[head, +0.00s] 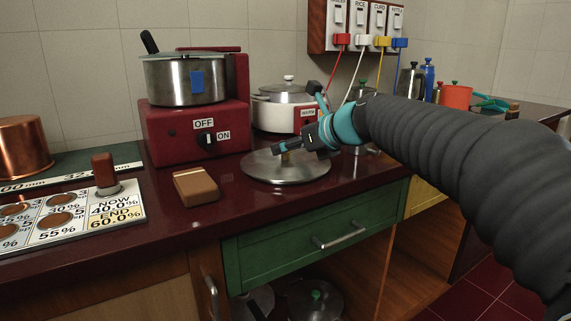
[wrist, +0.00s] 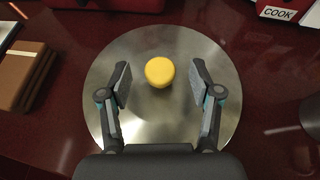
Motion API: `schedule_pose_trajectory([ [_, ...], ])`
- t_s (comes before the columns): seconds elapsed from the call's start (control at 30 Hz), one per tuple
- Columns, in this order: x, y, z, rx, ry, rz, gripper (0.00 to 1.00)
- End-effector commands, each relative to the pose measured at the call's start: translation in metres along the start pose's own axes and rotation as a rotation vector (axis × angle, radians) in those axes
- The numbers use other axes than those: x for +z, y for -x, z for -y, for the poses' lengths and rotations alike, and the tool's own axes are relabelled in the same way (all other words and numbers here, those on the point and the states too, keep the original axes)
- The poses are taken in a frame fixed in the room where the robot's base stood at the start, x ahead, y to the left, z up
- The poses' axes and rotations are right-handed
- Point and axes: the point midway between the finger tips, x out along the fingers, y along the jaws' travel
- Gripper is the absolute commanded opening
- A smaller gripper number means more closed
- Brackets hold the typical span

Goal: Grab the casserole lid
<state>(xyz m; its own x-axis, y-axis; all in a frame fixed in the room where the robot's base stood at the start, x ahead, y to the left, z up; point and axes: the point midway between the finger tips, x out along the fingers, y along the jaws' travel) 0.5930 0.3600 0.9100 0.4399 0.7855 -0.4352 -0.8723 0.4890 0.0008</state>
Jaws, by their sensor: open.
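The casserole lid (head: 262,170) is a flat, round steel disc lying on the dark red counter. In the wrist view the lid (wrist: 160,50) fills the middle, with a round yellow knob (wrist: 159,72) near its centre. My gripper (wrist: 161,84) is open above the lid, one finger on each side of the knob with a gap to both. In the head view my gripper (head: 287,150) is over the lid and hides the knob at least in part. I cannot tell how high the fingertips are above the lid.
A brown block (head: 196,187) lies left of the lid. Behind stand a red cooker (head: 165,135) with a steel pot (head: 170,85) and a white cooker (head: 270,112). A weighing board (head: 70,220) is at the left. The counter in front of the lid is clear.

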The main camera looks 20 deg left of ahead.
Motion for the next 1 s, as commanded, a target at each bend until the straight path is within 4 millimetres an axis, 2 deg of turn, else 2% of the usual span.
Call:
schedule_pose_trajectory([
  [0.03, -0.001, -0.009, 0.000, 0.003, 0.000, -0.002, 0.64],
  [0.13, 0.000, -0.019, -0.001, 0.001, 0.001, -0.001, 0.64],
  [0.37, 0.000, -0.022, 0.000, 0.000, 0.001, 0.000, 0.64],
  [0.47, 0.000, -0.022, 0.000, 0.000, 0.001, 0.000, 0.44],
  [0.63, 0.000, -0.022, 0.000, 0.000, 0.001, 0.000, 0.01],
  [1.0, 0.003, -0.020, 0.000, 0.000, 0.002, 0.001, 0.00],
])
